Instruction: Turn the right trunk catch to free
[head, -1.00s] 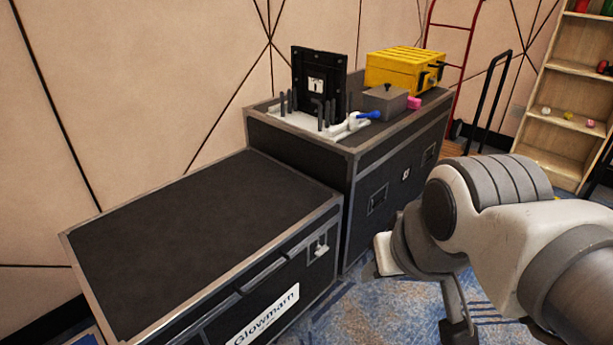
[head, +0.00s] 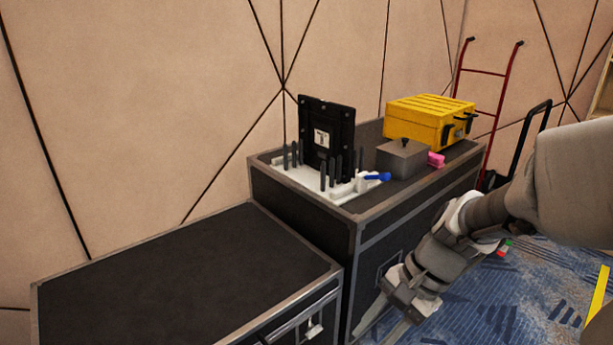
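The low black trunk (head: 180,275) with metal edges stands at the lower left. Its right catch (head: 315,329) is a small pale metal piece on the front face near the right corner, cut by the bottom edge of the picture. Which way the catch is turned is too small to tell. My gripper (head: 378,332) points down and left, to the right of the catch and apart from it in the picture. Its two fingers appear spread with nothing between them. The tips are near the bottom edge.
A taller black case (head: 365,225) stands right behind the trunk. On it are a white rack (head: 345,190) with a black panel (head: 327,135), a grey box (head: 402,158) and a yellow case (head: 430,120). A red hand truck (head: 503,85) stands behind. Blue carpet (head: 480,305) is open at right.

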